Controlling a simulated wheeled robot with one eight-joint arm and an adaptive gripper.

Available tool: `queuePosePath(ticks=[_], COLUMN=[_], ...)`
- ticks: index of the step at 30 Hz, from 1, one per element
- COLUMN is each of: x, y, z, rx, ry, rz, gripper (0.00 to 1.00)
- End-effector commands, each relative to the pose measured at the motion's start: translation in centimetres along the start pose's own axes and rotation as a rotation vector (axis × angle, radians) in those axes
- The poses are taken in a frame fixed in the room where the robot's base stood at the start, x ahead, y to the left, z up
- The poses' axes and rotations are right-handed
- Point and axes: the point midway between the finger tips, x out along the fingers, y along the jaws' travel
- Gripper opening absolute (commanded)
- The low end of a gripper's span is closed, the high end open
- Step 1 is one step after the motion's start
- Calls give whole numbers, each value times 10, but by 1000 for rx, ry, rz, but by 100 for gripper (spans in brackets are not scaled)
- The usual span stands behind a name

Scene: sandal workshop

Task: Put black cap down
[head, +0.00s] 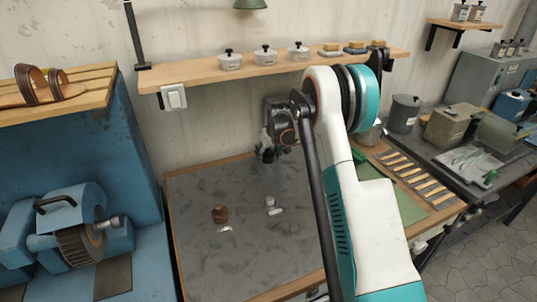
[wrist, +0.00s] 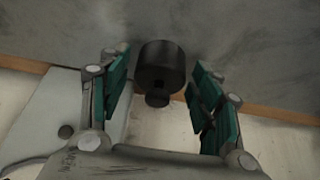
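The black cap (wrist: 161,66) is between the fingers of my gripper (wrist: 160,88) in the wrist view. It is a dark, round piece with a small knob that points to the bottom of that picture. The green finger pads stand to its left and right, with a narrow gap showing, so the gripper looks open around it. I cannot tell for sure whether the cap rests on the grey surface behind it. In the head view my gripper (head: 267,153) is low near the back edge of the grey worktop (head: 200,265); the cap cannot be made out there.
A wooden shelf (head: 200,77) with lidded tins runs above. A blue grinding machine (head: 75,225) stands at left. The worktop's front left is clear.

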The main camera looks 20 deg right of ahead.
Motion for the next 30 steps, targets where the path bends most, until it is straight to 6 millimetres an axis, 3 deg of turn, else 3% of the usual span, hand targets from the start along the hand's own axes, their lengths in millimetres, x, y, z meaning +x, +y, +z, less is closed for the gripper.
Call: queuePosePath(ticks=[13, 24, 30], x=[-10, -83, -112], y=[0, 0, 0], z=[-2, -2, -1], rx=[0, 0, 0], ry=[0, 0, 0], rz=[0, 0, 0], gripper=[63, 63, 63])
